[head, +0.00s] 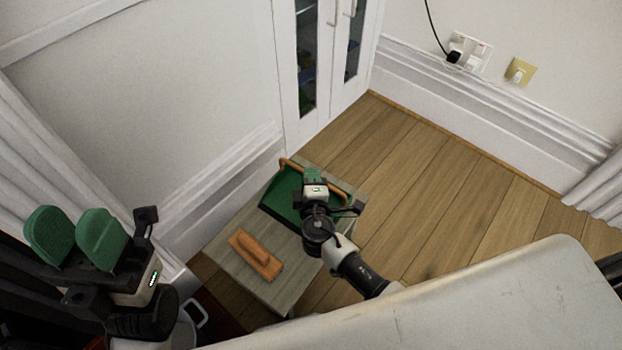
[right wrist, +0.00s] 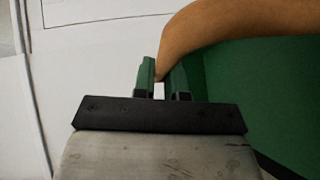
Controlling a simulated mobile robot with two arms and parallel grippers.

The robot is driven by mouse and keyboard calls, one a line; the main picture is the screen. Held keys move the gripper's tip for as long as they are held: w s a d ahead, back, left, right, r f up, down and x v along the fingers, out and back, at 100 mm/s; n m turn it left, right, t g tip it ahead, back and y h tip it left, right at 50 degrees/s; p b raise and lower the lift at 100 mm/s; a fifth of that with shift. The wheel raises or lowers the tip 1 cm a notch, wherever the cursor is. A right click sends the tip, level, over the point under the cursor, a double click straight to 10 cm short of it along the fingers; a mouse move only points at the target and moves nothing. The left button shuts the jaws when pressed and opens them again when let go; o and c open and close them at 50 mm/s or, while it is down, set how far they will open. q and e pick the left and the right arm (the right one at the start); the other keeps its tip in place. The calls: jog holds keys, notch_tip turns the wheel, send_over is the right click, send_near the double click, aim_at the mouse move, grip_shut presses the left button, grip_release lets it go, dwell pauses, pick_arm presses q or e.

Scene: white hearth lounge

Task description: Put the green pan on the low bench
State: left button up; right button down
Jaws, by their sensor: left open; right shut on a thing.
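The green pan (head: 282,195), with an orange-brown wooden rim, is over the far end of the low grey wooden bench (head: 225,248). I cannot tell whether it touches the top. My right gripper (head: 313,178) is at the pan and partly covers it. In the right wrist view the fingers (right wrist: 163,80) are shut on the wooden rim (right wrist: 215,30), with the green side (right wrist: 265,90) to their right. My left gripper (head: 74,240) is open and empty at the lower left, away from the bench.
An orange-brown wooden block with a raised grip (head: 255,253) lies on the near part of the bench. A white cabinet (head: 320,65) and wall stand behind. A pale padded surface (head: 450,315) fills the lower right. The wooden floor (head: 440,175) right of the bench is clear.

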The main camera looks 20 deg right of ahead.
jog(key=shift+f, duration=0.15)
jog(key=c, duration=1.2)
grip_release()
jog(key=shift+o, duration=0.2)
